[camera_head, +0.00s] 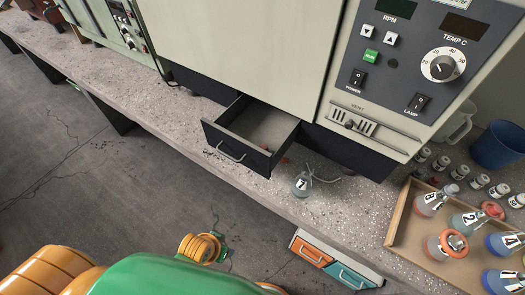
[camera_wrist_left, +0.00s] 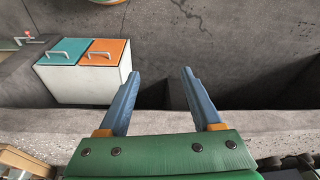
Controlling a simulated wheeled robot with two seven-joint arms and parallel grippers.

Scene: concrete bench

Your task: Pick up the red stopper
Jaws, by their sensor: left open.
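A small red piece (camera_head: 285,160), which may be the red stopper, shows on the bench beside the open dark drawer (camera_head: 285,138). It is too small to make out its shape. Another small reddish spot (camera_head: 264,147) shows at the drawer's front. A clear flask marked 7 (camera_head: 301,185) stands on the bench just in front of the drawer. My left gripper (camera_wrist_left: 158,74) is open in the left wrist view, with nothing between its blue fingers. Its fingertips do not show in the head view. My right gripper is not in view.
A wooden tray (camera_head: 394,222) with several numbered flasks stands at the right, near small bottles and a blue cup (camera_head: 498,146). A large machine (camera_head: 235,55) stands behind the drawer.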

